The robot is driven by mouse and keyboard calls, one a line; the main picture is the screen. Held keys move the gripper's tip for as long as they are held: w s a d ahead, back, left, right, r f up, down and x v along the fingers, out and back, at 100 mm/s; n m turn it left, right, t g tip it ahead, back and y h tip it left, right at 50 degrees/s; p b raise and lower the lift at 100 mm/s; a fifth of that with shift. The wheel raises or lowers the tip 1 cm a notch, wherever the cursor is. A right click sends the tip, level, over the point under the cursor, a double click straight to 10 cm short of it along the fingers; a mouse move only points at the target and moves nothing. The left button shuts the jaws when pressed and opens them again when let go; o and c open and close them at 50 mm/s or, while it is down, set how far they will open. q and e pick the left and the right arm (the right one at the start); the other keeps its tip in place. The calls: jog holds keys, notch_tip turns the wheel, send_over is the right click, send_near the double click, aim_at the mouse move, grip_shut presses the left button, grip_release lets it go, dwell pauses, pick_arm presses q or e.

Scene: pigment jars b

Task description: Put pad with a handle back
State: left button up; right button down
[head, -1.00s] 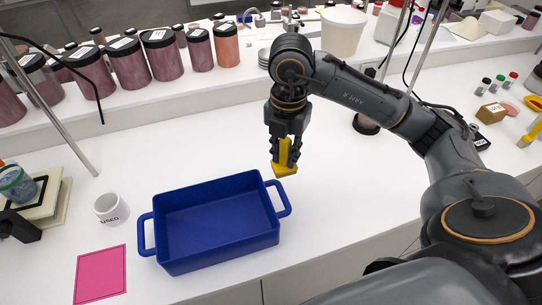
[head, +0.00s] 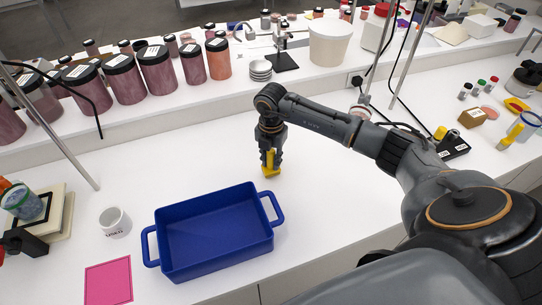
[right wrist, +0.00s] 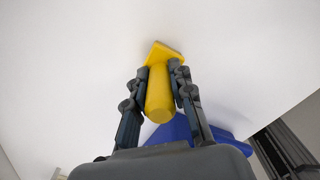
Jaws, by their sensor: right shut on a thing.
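The yellow pad with a handle (head: 271,171) is in my right gripper (head: 270,160), behind the right end of the blue tray (head: 215,262). In the right wrist view, the two fingers (right wrist: 160,85) are shut on both sides of the pad's round handle (right wrist: 159,95). The flat yellow pad end (right wrist: 164,53) points away from the wrist, towards the white table. The pad is at or just above the table top; I cannot tell whether it touches. My left gripper is not in view.
A white cup (head: 115,223) stands left of the tray. A pink mat (head: 108,281) lies at the front left. Dark-lidded jars (head: 156,72) line the raised shelf behind. The white table (head: 330,185) is clear right of the pad.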

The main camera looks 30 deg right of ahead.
jog(key=shift+f, duration=0.2)
jog(key=shift+f, duration=0.1)
jog(key=shift+f, duration=0.15)
jog(key=c, duration=1.2)
grip_release()
jog(key=shift+o, duration=0.2)
